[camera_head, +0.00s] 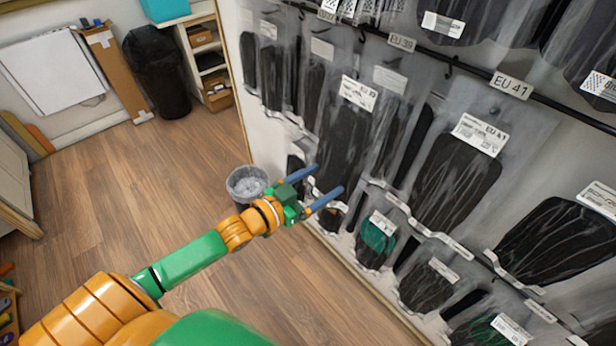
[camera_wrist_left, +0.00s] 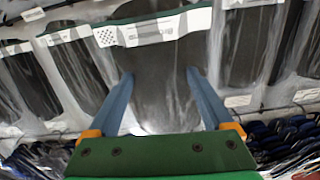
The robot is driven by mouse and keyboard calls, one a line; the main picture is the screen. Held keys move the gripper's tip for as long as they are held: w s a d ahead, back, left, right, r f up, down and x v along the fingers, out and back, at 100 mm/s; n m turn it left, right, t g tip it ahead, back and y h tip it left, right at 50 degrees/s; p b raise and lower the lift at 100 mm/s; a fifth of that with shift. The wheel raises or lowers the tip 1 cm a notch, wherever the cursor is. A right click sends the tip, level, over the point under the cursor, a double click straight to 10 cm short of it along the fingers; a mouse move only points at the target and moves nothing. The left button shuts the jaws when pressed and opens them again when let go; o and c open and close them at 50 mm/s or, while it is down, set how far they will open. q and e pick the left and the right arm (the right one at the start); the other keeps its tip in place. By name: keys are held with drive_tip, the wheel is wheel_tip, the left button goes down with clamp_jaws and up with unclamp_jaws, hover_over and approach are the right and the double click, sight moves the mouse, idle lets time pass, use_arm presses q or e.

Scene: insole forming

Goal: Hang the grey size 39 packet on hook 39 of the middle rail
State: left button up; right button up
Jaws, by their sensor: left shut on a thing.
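The packet (camera_head: 343,140) is clear plastic with dark grey insoles and a white label (camera_head: 359,93) that seems to read EU 39. My left gripper (camera_head: 329,178) is shut on its lower part, one blue finger on each side. In the left wrist view the packet (camera_wrist_left: 163,75) stands upright between the fingers (camera_wrist_left: 160,78). The EU 39 tag (camera_head: 402,41) sits on a dark rail above and to the right of the packet. The hook there is small, and I cannot tell whether the packet's top is on it. My right gripper is not in view.
Other packets hang close on the right, one under the EU 41 tag (camera_head: 511,85). A lower row of packets (camera_head: 376,241) hangs below. A small waste bin (camera_head: 247,184) stands on the floor behind my gripper. The wooden floor (camera_head: 130,190) at left is clear.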

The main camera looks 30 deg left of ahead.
sight(326, 179)
use_arm(q)
drive_tip(key=shift+w+a+f+b, duration=0.1)
drive_tip(key=shift+w+b, duration=0.1)
drive_tip(key=shift+b, duration=0.3)
drive_tip(key=shift+w, duration=0.2)
drive_tip(key=b+x, duration=0.2)
drive_tip(key=shift+w+d, duration=0.25)
drive_tip(key=shift+b+x, duration=1.8)
drive_tip(key=shift+x, duration=1)
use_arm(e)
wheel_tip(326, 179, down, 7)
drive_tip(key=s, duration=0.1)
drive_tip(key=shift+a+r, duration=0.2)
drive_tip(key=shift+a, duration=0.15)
use_arm(q)
drive_tip(key=shift+f, duration=0.2)
